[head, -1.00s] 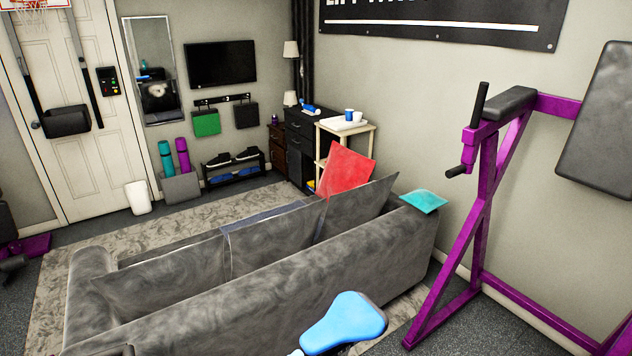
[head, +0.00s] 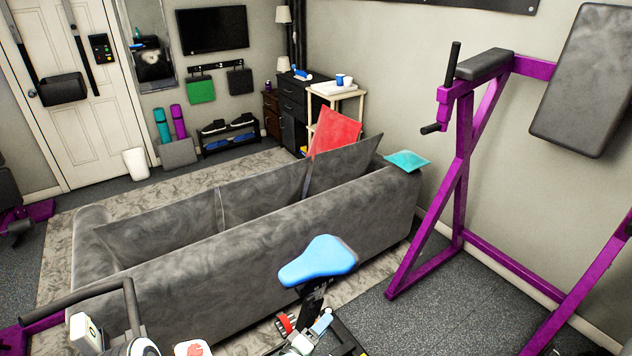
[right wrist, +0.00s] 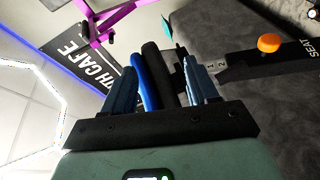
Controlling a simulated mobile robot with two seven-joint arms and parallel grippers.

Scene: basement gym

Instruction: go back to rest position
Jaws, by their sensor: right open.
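The task names no object. My right gripper (right wrist: 163,74) is open in the right wrist view, its two ribbed blue fingers apart. Nothing is clasped between them; a blue edge and a black bar show beyond the gap. In the head view only small parts show at the bottom, below a blue bike seat (head: 318,261), and I cannot make out the fingers there. My left gripper is not in view.
A grey sofa (head: 262,233) stands just ahead, with a red cushion (head: 334,132) and a teal pad (head: 407,160). A purple exercise frame (head: 460,170) stands at the right. Bike handlebars (head: 85,298) are at lower left.

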